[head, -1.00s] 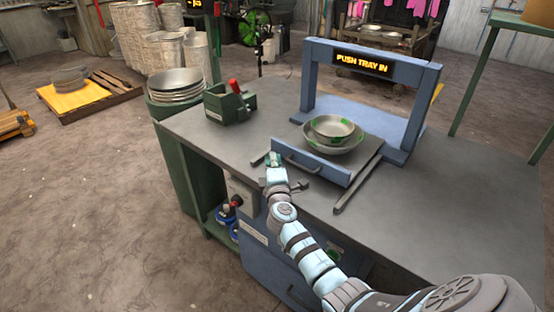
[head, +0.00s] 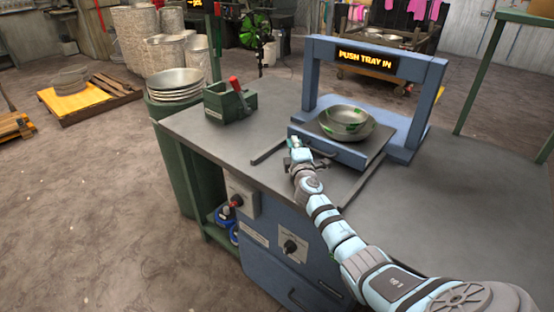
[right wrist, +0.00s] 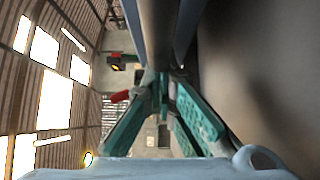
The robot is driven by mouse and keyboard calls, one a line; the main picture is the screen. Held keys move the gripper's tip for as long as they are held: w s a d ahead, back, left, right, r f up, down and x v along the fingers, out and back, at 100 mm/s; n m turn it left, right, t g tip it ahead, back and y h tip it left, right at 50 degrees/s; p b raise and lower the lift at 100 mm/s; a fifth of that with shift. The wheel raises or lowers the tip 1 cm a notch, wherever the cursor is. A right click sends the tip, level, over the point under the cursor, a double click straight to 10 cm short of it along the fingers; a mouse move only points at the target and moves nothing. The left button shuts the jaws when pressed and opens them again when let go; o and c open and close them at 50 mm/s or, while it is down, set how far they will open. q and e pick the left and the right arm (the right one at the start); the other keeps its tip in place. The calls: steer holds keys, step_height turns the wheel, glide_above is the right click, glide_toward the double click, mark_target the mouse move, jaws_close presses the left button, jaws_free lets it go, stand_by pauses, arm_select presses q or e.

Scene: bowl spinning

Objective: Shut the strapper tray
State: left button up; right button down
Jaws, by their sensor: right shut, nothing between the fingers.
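The blue strapper tray (head: 340,154) sits on its rails on the grey bench, partly out in front of the blue strapper frame (head: 310,80). Two nested metal bowls with green patches (head: 346,122) rest on it. The sign (head: 366,61) on the frame reads "PUSH TRAY IN". My right gripper (head: 293,147) is shut and empty at the tray's front face, left of its handle (head: 322,153). Whether it touches the tray is hard to tell. In the right wrist view its green fingers (right wrist: 162,95) meet close to a grey-blue surface. My left gripper is not seen.
A green box with a red lever (head: 230,102) stands left of the tray on the bench (head: 190,125). A stack of metal bowls (head: 175,84) stands beyond the bench's left edge. The right side of the bench is clear.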

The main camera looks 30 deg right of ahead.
steer(key=shift+w+d, duration=0.1)
steer(key=shift+d, duration=0.25)
steer(key=shift+a+r, duration=0.1)
steer(key=shift+a, duration=0.1)
